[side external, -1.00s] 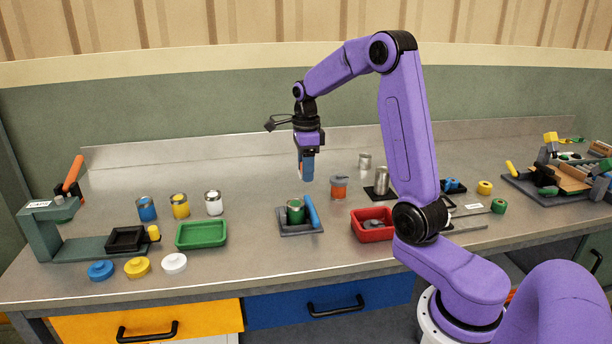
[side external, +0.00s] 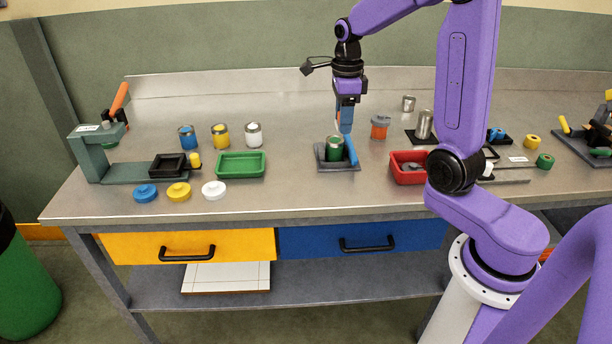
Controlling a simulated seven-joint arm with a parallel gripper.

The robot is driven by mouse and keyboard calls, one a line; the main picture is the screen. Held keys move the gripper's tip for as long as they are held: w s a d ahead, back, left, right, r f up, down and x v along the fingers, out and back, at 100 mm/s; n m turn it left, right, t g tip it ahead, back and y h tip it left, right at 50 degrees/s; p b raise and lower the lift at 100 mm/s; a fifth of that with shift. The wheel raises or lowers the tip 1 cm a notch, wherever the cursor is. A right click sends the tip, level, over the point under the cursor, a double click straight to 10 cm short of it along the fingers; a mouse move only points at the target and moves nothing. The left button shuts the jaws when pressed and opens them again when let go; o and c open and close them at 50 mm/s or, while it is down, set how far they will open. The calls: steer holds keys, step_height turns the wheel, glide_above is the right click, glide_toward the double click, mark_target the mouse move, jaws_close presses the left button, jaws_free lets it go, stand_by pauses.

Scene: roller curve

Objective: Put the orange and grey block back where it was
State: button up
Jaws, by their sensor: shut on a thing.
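My gripper (side external: 346,128) points down above the grey tray with the green can, near the top of the blue handle. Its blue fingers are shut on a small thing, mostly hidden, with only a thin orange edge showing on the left. I cannot tell whether it touches the handle. An orange and grey piece (side external: 380,127), with a grey top and orange body, stands upright on the bench to the right of my gripper.
The grey tray (side external: 324,164) holds a green can (side external: 334,150) and a slanted blue handle (side external: 350,150). A red bin (side external: 407,175) is to its right, a green tray (side external: 241,173) to its left. Metal cylinders (side external: 424,124) stand at right. Bench between the paint cans and gripper is clear.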

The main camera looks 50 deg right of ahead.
steer(key=s+a+f, duration=0.2)
steer(key=s+a, duration=0.6)
steer(key=a, duration=0.1)
glide_above(301, 184)
step_height(301, 184, down, 10)
steer(key=shift+s+r, duration=0.15)
steer(key=shift+r, duration=0.05)
steer(key=shift+f, duration=1.7)
steer(key=o, duration=1.1)
steer(key=shift+f, duration=0.15)
step_height(301, 184, up, 12)
steer(key=shift+w+r, duration=0.2)
